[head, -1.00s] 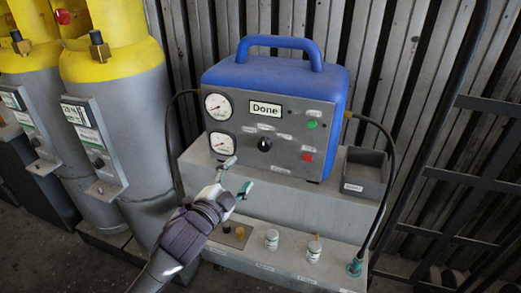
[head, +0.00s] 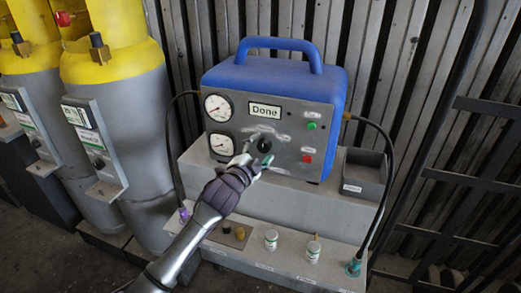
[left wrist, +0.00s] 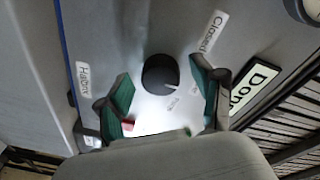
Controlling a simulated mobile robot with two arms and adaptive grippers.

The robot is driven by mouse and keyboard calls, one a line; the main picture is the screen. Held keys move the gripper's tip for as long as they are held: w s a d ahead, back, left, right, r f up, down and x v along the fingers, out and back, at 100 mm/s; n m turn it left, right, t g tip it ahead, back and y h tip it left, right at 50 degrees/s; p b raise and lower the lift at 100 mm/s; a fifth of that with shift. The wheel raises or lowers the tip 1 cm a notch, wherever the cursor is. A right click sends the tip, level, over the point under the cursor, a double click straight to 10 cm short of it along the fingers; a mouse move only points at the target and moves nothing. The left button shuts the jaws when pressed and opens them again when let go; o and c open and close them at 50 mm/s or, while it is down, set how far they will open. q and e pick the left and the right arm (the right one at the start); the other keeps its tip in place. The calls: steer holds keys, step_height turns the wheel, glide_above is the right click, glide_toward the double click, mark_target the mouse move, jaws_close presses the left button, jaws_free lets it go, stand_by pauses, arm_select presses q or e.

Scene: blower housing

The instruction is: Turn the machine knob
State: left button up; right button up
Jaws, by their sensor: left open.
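The blue machine (head: 330,95) stands on the grey step with its grey front panel facing me. The black round knob (head: 265,145) sits in the middle of that panel, below the display (head: 265,110) reading "Done". My left gripper (head: 259,152) is in front of the knob, its fingers apart. In the left wrist view the knob (left wrist: 160,74) lies between and beyond the open green-padded fingertips of my left gripper (left wrist: 165,92), with a gap on both sides. The labels "Closed" and "Halfway" show around it. The right gripper is not in view.
Two gauges (head: 218,125) are left of the knob; a green button (head: 311,126) and a red button (head: 307,159) are right. A grey bin (head: 363,175) and small jars (head: 271,239) stand nearby. Gas cylinders (head: 120,140) are at left. A black hose (head: 388,190) hangs at right.

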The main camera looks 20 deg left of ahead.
arm_select(q)
steer(key=c, duration=1)
steer(key=shift+c, duration=0.7)
steer(key=shift+n, duration=0.4)
steer(key=n+p, duration=0.1)
steer(key=n, duration=0.4)
steer(key=shift+f+n+t+p, duration=0.1)
steer(key=shift+n+t+p, duration=0.2)
steer(key=shift+n+p, duration=0.1)
steer(key=n, duration=0.3)
steer(key=n+y+p, duration=0.1)
steer(key=n, duration=0.2)
steer(key=shift+d+f+t, duration=0.1)
steer(key=shift+d+t, duration=0.05)
steer(key=shift+t, duration=0.15)
